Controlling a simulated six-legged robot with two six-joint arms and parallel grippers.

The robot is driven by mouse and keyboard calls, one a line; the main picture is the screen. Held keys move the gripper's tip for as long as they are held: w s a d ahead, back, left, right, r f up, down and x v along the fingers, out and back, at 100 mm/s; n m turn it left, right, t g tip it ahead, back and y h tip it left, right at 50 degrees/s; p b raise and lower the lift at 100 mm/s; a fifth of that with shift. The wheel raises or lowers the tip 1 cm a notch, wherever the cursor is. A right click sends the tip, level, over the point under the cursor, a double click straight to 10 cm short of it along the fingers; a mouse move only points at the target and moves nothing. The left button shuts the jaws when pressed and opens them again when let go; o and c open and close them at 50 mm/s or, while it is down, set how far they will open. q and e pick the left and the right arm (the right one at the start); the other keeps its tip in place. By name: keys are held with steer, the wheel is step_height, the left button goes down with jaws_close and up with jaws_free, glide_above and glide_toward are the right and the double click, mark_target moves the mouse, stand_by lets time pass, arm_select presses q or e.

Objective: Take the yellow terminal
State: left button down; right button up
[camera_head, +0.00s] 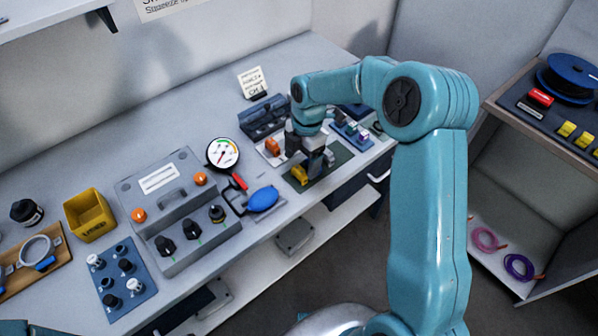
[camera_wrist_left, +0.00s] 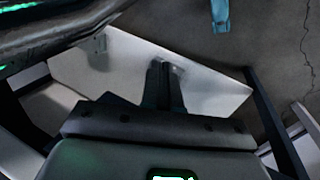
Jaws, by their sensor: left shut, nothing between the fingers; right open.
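A small yellow terminal (camera_head: 299,175) lies on a dark green mat (camera_head: 340,154) on the workbench. My right gripper (camera_head: 316,168) is open and pointed down over that mat, just right of the yellow piece. The gripper hides part of the mat, and I cannot tell whether a finger touches the piece. More yellow pieces (camera_head: 566,129) sit on the shelf at the right. My left gripper (camera_wrist_left: 163,88) shows in the left wrist view, shut and empty, with a pale surface beyond it.
A blue bulb pump (camera_head: 263,199), a round gauge (camera_head: 222,153) and a grey control box (camera_head: 175,215) stand left of the right gripper. An orange piece (camera_head: 272,147) lies close behind it. A yellow bin (camera_head: 88,215) is farther left.

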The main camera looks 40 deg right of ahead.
mark_target(299, 169)
steer(key=f, duration=0.3)
steer(key=shift+s+a+f, duration=0.2)
steer(key=shift+a+f, duration=0.05)
steer(key=shift+a, duration=0.1)
steer(key=shift+w+f, duration=0.1)
steer(key=shift+f, duration=0.05)
steer(key=c, duration=1.1)
step_height(299, 169, up, 20)
steer(key=shift+r, duration=0.1)
